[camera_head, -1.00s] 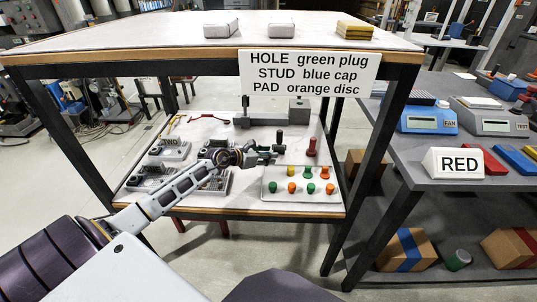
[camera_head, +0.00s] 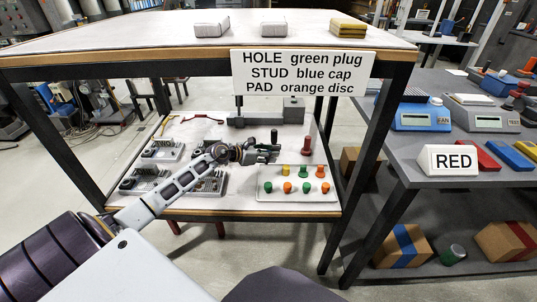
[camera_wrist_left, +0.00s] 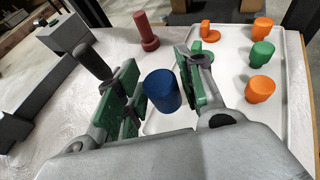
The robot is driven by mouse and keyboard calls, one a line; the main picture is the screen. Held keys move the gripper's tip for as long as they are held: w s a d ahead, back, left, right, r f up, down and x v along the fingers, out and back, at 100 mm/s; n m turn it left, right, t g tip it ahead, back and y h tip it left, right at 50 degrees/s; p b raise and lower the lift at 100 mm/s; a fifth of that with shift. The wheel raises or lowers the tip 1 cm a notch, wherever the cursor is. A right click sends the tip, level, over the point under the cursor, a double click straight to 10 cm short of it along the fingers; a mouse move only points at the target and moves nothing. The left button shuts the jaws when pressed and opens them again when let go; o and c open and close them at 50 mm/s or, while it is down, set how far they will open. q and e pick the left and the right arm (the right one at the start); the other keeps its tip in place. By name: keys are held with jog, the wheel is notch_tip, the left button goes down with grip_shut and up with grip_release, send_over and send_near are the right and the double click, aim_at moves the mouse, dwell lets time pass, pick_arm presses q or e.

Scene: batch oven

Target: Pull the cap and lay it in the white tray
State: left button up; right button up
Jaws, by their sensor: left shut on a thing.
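My left gripper (camera_head: 266,155) reaches over the lower shelf, at the back left of the white tray (camera_head: 318,197). In the left wrist view its green-padded fingers (camera_wrist_left: 160,88) are shut on the blue cap (camera_wrist_left: 162,90), a short upright cylinder between them. I cannot make out the cap in the head view. The tray also shows in the left wrist view (camera_wrist_left: 228,78), to the right of the cap, with orange and green pieces in it. In the head view it holds several green and orange pieces and a yellow one. My right gripper is not in view.
A red peg (camera_head: 306,145) stands behind the tray, and a dark post (camera_wrist_left: 92,63) stands close to the left finger. A long grey block (camera_head: 262,118) lies at the back. The table's upper shelf (camera_head: 130,34) is overhead.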

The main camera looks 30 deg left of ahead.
aim_at(268, 174)
pick_arm(q)
jog(key=shift+p, duration=0.4)
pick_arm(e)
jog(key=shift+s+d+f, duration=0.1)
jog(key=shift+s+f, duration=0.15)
pick_arm(q)
jog(key=shift+f, duration=0.25)
jog(key=shift+f+b, duration=0.2)
jog(key=shift+b, duration=0.2)
jog(key=shift+f+b, duration=0.4)
jog(key=shift+f, duration=0.2)
jog(key=shift+f+b, duration=0.6)
jog(key=shift+f, duration=0.2)
jog(key=shift+f+b, duration=0.85)
jog(key=shift+f, duration=0.25)
jog(key=shift+f+b, duration=0.35)
jog(key=shift+f, duration=0.1)
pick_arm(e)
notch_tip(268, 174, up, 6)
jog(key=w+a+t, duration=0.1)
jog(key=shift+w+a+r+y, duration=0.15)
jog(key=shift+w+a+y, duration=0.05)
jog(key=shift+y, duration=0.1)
pick_arm(q)
jog(key=shift+f+b, duration=0.4)
jog(key=shift+f, duration=0.2)
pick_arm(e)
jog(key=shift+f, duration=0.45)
